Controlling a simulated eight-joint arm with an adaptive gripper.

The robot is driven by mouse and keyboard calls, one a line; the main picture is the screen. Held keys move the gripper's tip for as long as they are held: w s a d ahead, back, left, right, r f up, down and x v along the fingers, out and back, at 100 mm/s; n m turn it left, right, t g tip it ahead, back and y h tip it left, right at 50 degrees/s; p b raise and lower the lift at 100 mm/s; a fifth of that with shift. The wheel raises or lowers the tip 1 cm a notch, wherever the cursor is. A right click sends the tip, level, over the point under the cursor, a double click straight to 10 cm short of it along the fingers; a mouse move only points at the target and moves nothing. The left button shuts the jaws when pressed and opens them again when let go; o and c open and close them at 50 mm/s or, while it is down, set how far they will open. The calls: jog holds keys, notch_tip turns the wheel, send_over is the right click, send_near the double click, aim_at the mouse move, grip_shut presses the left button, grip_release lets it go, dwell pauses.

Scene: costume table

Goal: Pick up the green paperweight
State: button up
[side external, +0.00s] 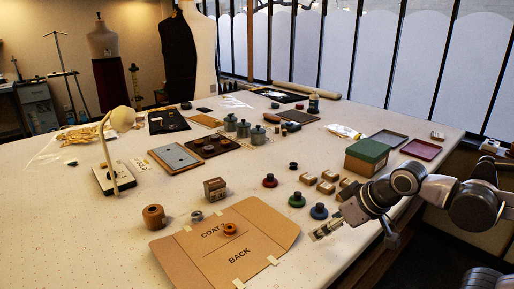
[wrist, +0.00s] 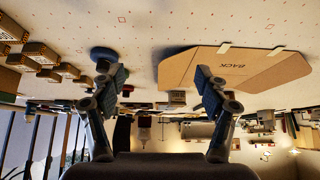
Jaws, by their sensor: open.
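The green paperweight (side external: 297,201) is a small round disc with a dark knob, upright on the table between a red and a blue one. My gripper (side external: 326,231) is low over the table, to the right of it and nearer the camera, just in front of the blue paperweight (side external: 319,212). In the upside-down wrist view my gripper (wrist: 155,76) has its two fingers wide apart with nothing between them. The blue paperweight also shows there (wrist: 103,52), by the left finger. I cannot make out the green one in that view.
A red paperweight (side external: 270,181) and several small cardboard boxes (side external: 326,187) stand close behind. A green-lidded box (side external: 367,155) is at the right. A cardboard pattern (side external: 265,258) with an orange-brown paperweight (side external: 229,229) lies at the front left. Bare table shows left of the red paperweight.

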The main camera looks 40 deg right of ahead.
jog(key=shift+w+d+r, duration=0.15)
jog(key=shift+w+r, duration=0.15)
jog(key=w+d+r+m+g+h, duration=0.1)
jog(key=w+d+r+m+g, duration=0.1)
jog(key=w+d+r+m, duration=0.3)
jog(key=m+g+h, duration=0.2)
jog(key=m, duration=0.2)
send_near(298, 193)
jog(key=x, duration=0.4)
jog(key=shift+s+d+f, duration=0.1)
jog(key=shift+d+f, duration=0.1)
jog(key=shift+f, duration=0.15)
jog(key=shift+x, duration=2.8)
jog(key=shift+a, duration=0.15)
jog(key=c, duration=1.5)
